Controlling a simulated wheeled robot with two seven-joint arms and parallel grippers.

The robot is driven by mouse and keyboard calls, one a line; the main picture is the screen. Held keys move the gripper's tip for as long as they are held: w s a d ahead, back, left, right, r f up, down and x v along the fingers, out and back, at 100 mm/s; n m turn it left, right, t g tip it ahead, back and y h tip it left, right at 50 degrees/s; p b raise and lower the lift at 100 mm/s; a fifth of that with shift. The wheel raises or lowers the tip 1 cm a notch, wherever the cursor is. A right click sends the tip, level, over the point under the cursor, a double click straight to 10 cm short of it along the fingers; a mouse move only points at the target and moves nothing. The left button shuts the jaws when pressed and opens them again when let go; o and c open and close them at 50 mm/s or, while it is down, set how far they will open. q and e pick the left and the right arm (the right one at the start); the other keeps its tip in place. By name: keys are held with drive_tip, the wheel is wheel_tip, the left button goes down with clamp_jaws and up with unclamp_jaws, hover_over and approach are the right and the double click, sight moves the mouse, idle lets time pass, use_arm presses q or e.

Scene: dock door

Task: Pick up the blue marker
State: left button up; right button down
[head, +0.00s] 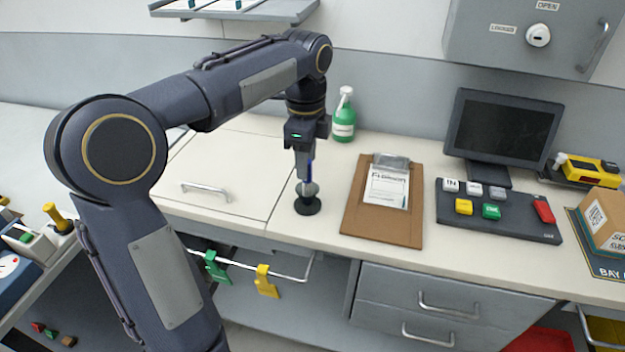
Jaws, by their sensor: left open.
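The blue marker (311,172) stands upright on the counter, in or just above a small round black base (308,206). Only a narrow strip of its blue body shows. My left gripper (306,187) points straight down from above, with its fingers at the marker, and is open. The near finger hides most of the marker, so I cannot tell whether the fingers touch it. My right gripper is not in view.
A green spray bottle (344,118) stands behind the gripper. A brown clipboard (354,222) lies to the right, then a button panel (500,222) and a dark monitor (503,127). Green (216,268) and yellow tags (266,282) hang on a rail below the counter's edge.

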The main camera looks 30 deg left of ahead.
sight(307, 184)
use_arm(q)
wheel_tip(307, 184, down, 4)
drive_tip(key=shift+w+f, duration=0.15)
drive_tip(key=shift+f, duration=0.1)
drive_tip(key=shift+c, duration=0.2)
clamp_jaws()
